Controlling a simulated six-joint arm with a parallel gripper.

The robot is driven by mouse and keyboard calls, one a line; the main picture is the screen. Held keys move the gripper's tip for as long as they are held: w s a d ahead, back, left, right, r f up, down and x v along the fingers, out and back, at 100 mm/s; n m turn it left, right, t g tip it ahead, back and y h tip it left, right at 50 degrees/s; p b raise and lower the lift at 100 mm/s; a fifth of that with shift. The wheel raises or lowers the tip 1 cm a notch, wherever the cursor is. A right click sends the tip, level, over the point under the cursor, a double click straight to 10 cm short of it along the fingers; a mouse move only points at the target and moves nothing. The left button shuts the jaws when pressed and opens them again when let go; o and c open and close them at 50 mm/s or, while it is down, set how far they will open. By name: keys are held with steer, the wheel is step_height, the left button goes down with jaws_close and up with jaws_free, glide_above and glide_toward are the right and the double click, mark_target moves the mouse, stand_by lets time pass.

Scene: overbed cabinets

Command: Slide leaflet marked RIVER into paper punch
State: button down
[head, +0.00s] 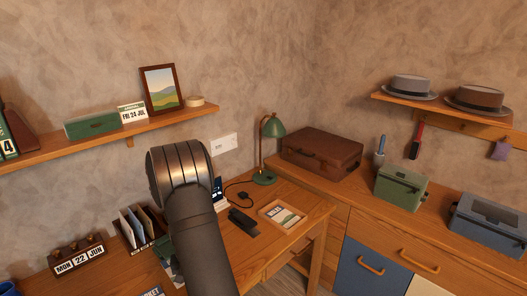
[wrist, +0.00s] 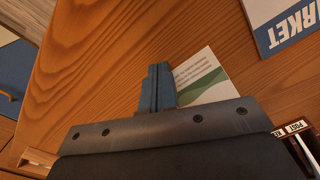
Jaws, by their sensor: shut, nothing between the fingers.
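In the wrist view my gripper (wrist: 158,68) is shut and empty, its blue-grey fingers together over the wooden desk. A white leaflet with a green curved band (wrist: 208,75) lies at the right of the fingertips, partly covered by the gripper; its title is hidden, so I cannot tell whether it is marked RIVER. I cannot tell whether the fingers touch it. A black device (head: 243,221), probably the paper punch, lies on the desk right of my arm.
A leaflet marked MARKET (wrist: 287,25) lies nearby. A letter rack (head: 140,227), a date block (head: 77,260) and a green lamp (head: 268,150) stand on the desk.

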steer(key=shift+w+a, duration=0.2)
steer(key=shift+a, duration=0.05)
stand_by(0.3)
steer(key=shift+s+d, duration=0.15)
steer(key=shift+d, duration=0.05)
steer(key=shift+s+d, duration=0.15)
stand_by(0.3)
step_height(320, 180, up, 7)
stand_by(0.8)
